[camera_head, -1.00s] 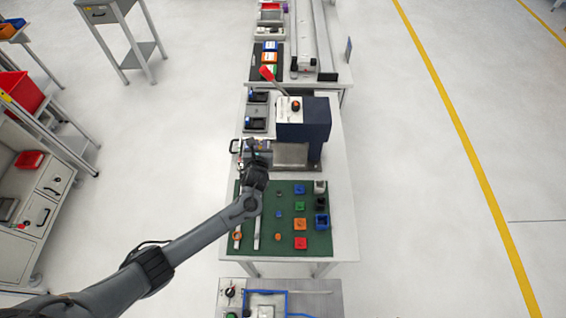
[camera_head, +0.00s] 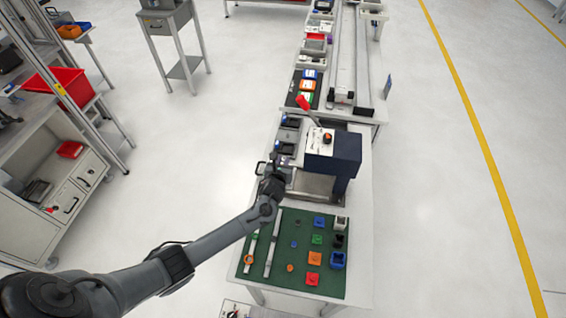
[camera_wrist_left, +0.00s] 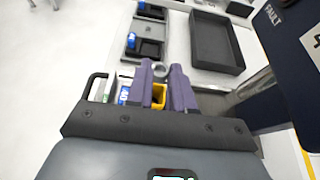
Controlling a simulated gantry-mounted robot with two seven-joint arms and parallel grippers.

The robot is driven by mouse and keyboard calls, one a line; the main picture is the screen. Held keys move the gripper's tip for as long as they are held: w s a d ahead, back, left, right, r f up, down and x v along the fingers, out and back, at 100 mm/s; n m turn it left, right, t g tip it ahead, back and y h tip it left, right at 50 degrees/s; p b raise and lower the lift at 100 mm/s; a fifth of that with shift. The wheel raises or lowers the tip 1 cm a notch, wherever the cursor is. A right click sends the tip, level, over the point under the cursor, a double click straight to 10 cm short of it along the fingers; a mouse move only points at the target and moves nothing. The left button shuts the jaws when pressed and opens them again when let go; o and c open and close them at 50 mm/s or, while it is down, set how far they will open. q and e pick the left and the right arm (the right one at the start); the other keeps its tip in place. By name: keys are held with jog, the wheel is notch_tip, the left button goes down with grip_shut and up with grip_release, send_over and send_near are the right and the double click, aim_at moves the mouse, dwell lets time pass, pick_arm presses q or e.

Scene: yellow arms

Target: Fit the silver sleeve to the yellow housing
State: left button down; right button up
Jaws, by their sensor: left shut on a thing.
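My left gripper (camera_head: 273,178) is beside the press at the back of the green mat. In the left wrist view its purple fingers (camera_wrist_left: 162,72) are shut on the silver sleeve (camera_wrist_left: 160,69), a grey ring showing between the fingertips. The yellow housing (camera_wrist_left: 158,96) shows in part between the fingers, nearer the palm in the picture. The fingers hide its sides, and I cannot tell whether sleeve and housing touch. Neither part can be made out in the head view. My right gripper is not in view.
The dark blue press (camera_head: 334,152) with a red-knobbed lever stands close on the right. A black handle (camera_wrist_left: 94,84) and a blue-and-white part (camera_wrist_left: 124,93) are left of the fingers. A black tray (camera_wrist_left: 216,44) lies beyond. The green mat (camera_head: 284,281) holds several coloured parts.

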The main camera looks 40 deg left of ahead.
pick_arm(q)
jog(key=shift+f+b, duration=1.45)
jog(key=shift+f, duration=0.05)
jog(key=shift+f+b, duration=0.35)
jog(key=shift+f, duration=0.45)
jog(key=c, duration=0.9)
grip_release()
jog(key=shift+p+v, duration=0.8)
jog(key=shift+v, duration=4.6)
